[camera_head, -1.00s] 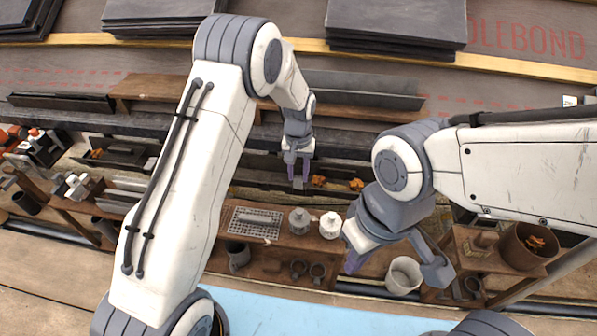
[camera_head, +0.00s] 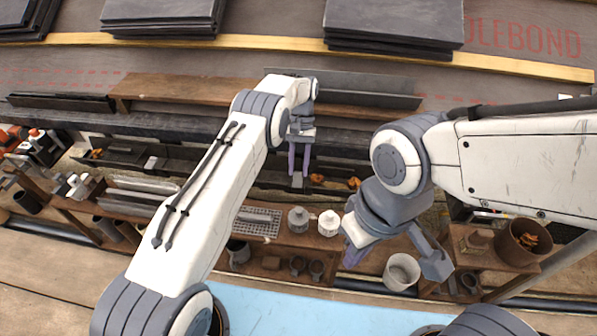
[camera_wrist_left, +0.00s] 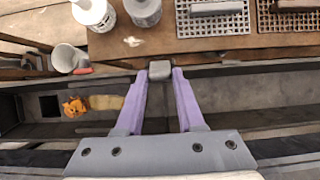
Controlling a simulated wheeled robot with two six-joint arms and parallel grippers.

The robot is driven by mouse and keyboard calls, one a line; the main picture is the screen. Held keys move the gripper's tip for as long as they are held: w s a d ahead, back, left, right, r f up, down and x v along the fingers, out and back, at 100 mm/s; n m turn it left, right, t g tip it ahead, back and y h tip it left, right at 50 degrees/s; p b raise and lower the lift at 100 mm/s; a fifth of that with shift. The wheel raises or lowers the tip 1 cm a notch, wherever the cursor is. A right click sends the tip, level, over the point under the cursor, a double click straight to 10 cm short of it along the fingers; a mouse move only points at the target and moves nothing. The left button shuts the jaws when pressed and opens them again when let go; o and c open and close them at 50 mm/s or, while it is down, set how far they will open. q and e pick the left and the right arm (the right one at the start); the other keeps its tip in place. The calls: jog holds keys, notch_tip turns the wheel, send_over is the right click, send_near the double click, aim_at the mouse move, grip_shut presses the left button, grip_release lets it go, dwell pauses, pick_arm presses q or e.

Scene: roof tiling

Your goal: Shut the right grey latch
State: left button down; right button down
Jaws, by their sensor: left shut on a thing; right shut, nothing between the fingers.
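My left gripper (camera_head: 298,160) points down over the dark gutter channel (camera_wrist_left: 230,85), behind the brown bench. In the left wrist view, its purple fingers are shut on a small dark grey block (camera_wrist_left: 160,70) close to the bench edge. I cannot tell whether this block is the right grey latch. No other latch can be made out clearly. My right gripper (camera_head: 353,254) is shut and empty, held over the front of the bench at the right. Its fingertips are partly hidden by its wrist.
Orange pieces (camera_wrist_left: 74,107) lie in the channel. Slate stacks (camera_head: 395,24) lie on the roof behind.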

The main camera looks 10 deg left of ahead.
pick_arm(q)
jog(key=shift+w, duration=0.1)
pick_arm(e)
jog(key=shift+f, duration=0.4)
pick_arm(q)
jog(key=c, duration=0.5)
grip_release()
